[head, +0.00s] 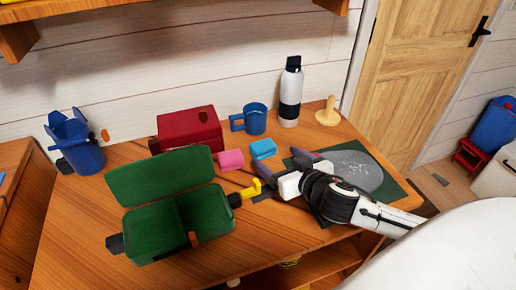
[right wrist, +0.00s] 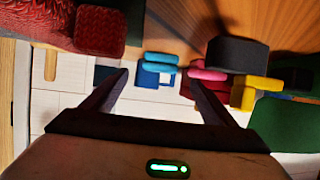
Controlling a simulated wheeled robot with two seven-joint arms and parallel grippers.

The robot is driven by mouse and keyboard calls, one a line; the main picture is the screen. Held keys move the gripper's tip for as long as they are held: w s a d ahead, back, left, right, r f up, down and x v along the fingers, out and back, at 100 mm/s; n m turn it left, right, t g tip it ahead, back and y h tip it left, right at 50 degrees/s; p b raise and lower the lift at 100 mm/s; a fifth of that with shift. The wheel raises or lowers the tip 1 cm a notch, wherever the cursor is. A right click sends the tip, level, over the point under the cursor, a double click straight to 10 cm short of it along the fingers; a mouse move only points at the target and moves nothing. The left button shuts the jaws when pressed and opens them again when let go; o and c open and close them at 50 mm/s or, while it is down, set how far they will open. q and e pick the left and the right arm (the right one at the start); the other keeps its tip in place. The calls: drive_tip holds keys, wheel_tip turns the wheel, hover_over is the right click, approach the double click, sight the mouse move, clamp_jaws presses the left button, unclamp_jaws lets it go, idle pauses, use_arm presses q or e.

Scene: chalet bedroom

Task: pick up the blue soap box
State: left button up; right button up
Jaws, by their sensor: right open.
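The blue soap box (head: 263,148) is a small light blue block on the wooden desk, beside a pink block (head: 230,160). It also shows in the right wrist view (right wrist: 160,58), ahead of my fingers and near the middle between them. My right gripper (head: 280,176) is open and empty, on the near right side of the soap box and apart from it. Its two dark fingers also show in the right wrist view (right wrist: 157,76). My left gripper is not in view.
A blue mug (head: 255,119) and a red box (head: 190,127) stand behind the soap box. An open green box (head: 165,240) with a yellow part is at front left. A bottle (head: 290,95) stands at the back. A grey disc (head: 360,168) lies right, partly behind my arm.

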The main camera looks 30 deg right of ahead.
sight(267, 150)
drive_tip(key=shift+x, duration=4)
drive_tip(key=shift+r, duration=0.1)
drive_tip(key=shift+c, duration=0.2)
drive_tip(key=c, duration=1.1)
